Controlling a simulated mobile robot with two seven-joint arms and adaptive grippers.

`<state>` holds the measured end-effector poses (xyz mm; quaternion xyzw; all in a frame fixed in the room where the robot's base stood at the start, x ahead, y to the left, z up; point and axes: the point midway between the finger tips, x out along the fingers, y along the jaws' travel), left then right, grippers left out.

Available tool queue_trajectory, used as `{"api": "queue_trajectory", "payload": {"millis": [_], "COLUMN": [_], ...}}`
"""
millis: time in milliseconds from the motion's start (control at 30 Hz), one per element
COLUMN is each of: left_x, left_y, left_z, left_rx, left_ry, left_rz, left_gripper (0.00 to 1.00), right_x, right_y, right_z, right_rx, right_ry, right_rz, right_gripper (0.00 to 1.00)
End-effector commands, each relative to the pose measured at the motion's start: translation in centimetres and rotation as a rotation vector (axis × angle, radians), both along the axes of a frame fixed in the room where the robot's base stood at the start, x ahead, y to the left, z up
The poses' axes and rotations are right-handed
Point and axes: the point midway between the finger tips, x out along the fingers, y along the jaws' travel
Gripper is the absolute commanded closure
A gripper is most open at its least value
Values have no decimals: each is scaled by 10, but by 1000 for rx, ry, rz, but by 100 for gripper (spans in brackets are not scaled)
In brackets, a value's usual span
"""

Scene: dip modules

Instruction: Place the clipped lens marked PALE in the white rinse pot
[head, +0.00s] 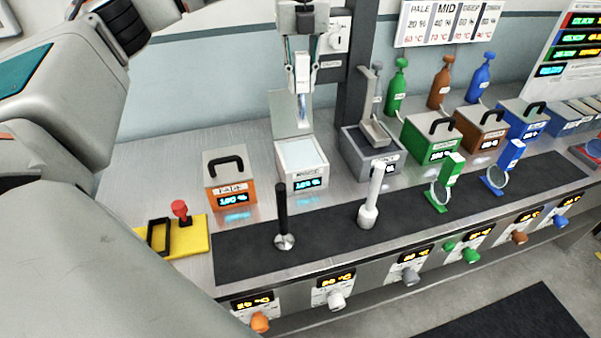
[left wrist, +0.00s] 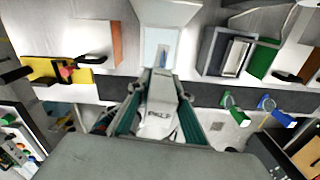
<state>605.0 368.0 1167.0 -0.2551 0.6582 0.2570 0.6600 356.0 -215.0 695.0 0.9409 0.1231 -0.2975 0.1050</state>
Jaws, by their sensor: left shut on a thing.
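My left gripper (head: 302,68) is shut on the white clip (head: 302,82) of a lens, which hangs down from it. In the left wrist view the clip (left wrist: 158,118) reads PALE between my left gripper's fingers (left wrist: 160,85). The white rinse pot (head: 303,180) stands on the bench, lid up at the back, with pale liquid inside. The lens hangs in front of the raised lid (head: 287,115) and appears above the pot's opening, apart from the liquid. The pot also shows in the left wrist view (left wrist: 150,42), beyond the fingers. My right gripper is not in view.
A closed orange pot (head: 229,190) stands left of the white pot. A dark grey pot (head: 371,165) with a raised part stands right. Green (head: 447,180) and blue (head: 512,155) clipped lenses stand on the black mat (head: 330,232). Bottles and closed coloured pots stand farther right.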

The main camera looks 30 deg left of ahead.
Motion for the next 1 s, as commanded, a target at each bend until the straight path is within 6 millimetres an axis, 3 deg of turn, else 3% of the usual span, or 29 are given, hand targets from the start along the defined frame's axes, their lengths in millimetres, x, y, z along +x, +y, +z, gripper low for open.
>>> {"api": "queue_trajectory", "payload": {"millis": [200,700,833,1000], "left_x": [3,2,2,3], "left_y": [4,4,4,4], "left_z": [-5,-121,-144,-157], "left_rx": [-3,-5,-3,-4], "left_ry": [5,6,5,2], "left_rz": [124,123,124,123], "left_gripper": [100,100,100,100], "right_x": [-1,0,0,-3], "right_y": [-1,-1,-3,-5], "right_z": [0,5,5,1], "right_rx": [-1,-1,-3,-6], "right_ry": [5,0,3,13], "right_rz": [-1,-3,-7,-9], "right_gripper": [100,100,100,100]}}
